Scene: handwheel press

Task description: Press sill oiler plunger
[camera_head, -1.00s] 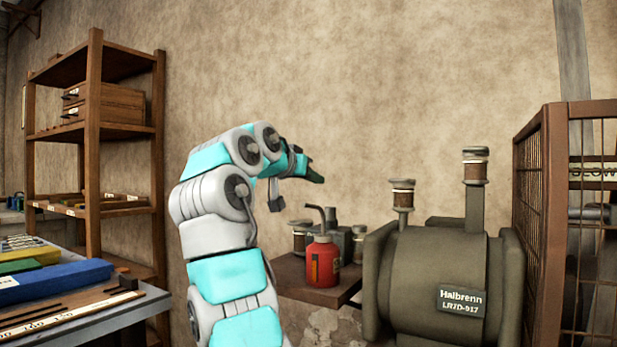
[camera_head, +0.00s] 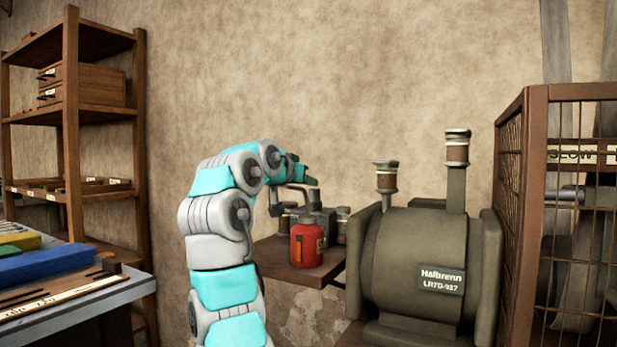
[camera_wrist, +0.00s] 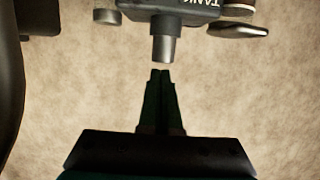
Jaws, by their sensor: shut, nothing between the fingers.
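A dark grey block (camera_head: 319,216) stands on the wooden sill (camera_head: 325,268), behind a red oil can (camera_head: 307,245). In the wrist view the block (camera_wrist: 190,12) bears the letters TANK, and a grey cylindrical stub (camera_wrist: 163,42), which looks like the plunger, sticks out towards my fingers. My gripper (camera_wrist: 161,74) is shut and empty. Its tips are in line with the stub's end, with a small gap in the picture; the depth between them is hard to tell. In the head view my gripper (camera_head: 302,173) is above the sill, and my arm hides part of it.
A squat machine labelled Halbrenn (camera_head: 410,265), with two upright capped posts, stands right of the sill. A wire cage (camera_head: 510,210) is at far right. A wooden shelf rack (camera_head: 72,130) and a bench with a blue box (camera_head: 65,262) are on the left.

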